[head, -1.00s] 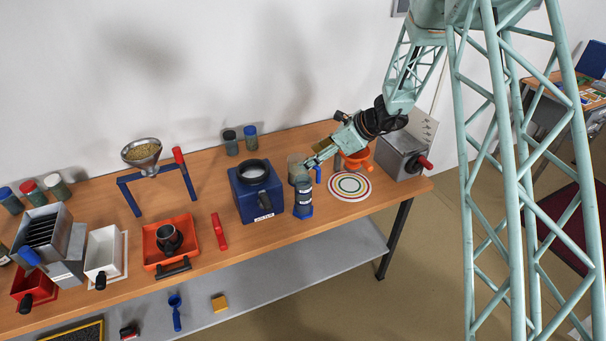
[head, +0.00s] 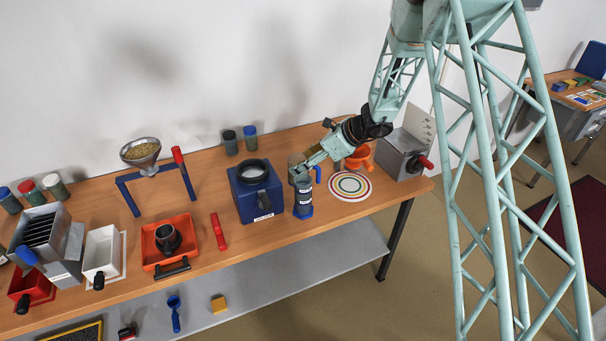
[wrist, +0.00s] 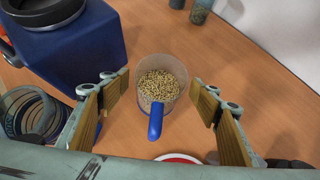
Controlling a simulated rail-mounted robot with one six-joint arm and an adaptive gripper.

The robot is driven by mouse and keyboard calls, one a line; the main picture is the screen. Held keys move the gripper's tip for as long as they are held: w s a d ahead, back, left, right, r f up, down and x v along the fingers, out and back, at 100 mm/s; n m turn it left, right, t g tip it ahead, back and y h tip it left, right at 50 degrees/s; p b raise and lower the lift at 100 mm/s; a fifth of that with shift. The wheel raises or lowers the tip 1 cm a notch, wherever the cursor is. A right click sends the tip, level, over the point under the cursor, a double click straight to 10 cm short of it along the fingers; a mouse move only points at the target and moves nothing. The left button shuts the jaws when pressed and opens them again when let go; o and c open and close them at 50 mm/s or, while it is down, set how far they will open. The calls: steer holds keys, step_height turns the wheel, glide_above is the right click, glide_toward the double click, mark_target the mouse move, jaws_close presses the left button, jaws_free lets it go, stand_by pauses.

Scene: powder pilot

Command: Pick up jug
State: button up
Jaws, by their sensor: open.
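The jug is a clear cup with grain inside and a blue handle; it stands on the bench in the wrist view (wrist: 160,84), its handle pointing toward my gripper. In the head view the jug (head: 295,160) is partly hidden by my gripper and the dark cylinder in front, with its blue handle (head: 318,174) showing. My gripper (wrist: 160,95) is open, with one padded finger on each side of the jug in the picture. No contact shows. In the head view my gripper (head: 306,166) hangs over the jug area.
A blue machine (head: 256,192) stands left of the jug. A grey-and-blue cylinder (head: 303,197) stands close in front. An orange bowl (head: 358,158), a ringed round mat (head: 350,186) and a grey box (head: 401,154) are to the right. Two jars (head: 250,138) stand behind.

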steer(key=shift+c, duration=0.3)
steer(key=c, duration=1.4)
steer(key=shift+r, duration=0.1)
steer(key=shift+r+p, duration=0.95)
steer(key=shift+r, duration=4)
